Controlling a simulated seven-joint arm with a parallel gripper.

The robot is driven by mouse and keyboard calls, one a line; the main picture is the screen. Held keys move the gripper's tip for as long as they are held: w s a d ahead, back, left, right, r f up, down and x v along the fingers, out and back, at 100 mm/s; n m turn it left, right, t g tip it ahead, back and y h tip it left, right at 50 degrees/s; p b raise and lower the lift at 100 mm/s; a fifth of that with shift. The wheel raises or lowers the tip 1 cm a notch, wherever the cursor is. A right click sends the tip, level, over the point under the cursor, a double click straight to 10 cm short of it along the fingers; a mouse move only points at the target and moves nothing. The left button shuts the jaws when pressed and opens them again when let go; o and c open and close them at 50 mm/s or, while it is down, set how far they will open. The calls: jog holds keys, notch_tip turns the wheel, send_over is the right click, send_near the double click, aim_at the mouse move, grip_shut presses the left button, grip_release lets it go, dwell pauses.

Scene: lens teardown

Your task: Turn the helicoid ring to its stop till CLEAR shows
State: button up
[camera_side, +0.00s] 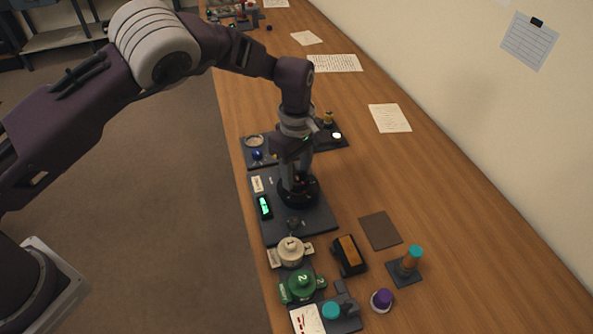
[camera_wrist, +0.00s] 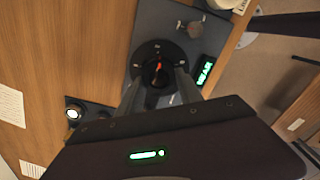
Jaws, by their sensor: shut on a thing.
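The black helicoid ring (camera_side: 300,196) sits on a dark grey base plate (camera_side: 283,225), upright on the wooden bench. My gripper (camera_side: 297,180) points straight down over it and is shut on it. In the wrist view the two fingers of my gripper (camera_wrist: 158,84) reach either side of the black ring (camera_wrist: 154,49), which shows an orange-red mark at its centre. The small display (camera_side: 264,207) on the plate is lit green. It also shows in the wrist view (camera_wrist: 204,71), with green characters too small and tilted to read surely. The fingers hide part of the ring.
A cream pot marked 1 (camera_side: 291,251) and a green pot marked 2 (camera_side: 301,285) stand in front of the plate. A black and orange block (camera_side: 348,255), teal-topped tool (camera_side: 410,262) and purple-topped piece (camera_side: 381,300) stand right. Another tray (camera_side: 258,158) lies behind. The far right bench is mostly clear.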

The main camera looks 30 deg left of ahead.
jog(key=m, duration=0.5)
jog(key=shift+w, duration=0.1)
jog(key=m, duration=0.5)
jog(key=shift+d+m, duration=0.15)
jog(key=shift+m, duration=0.25)
jog(key=m, duration=0.5)
jog(key=shift+w+d, duration=0.1)
jog(key=shift+d+m, duration=0.1)
jog(key=shift+m, duration=2.2)
jog(key=o, duration=1.4)
jog(key=shift+r, duration=0.1)
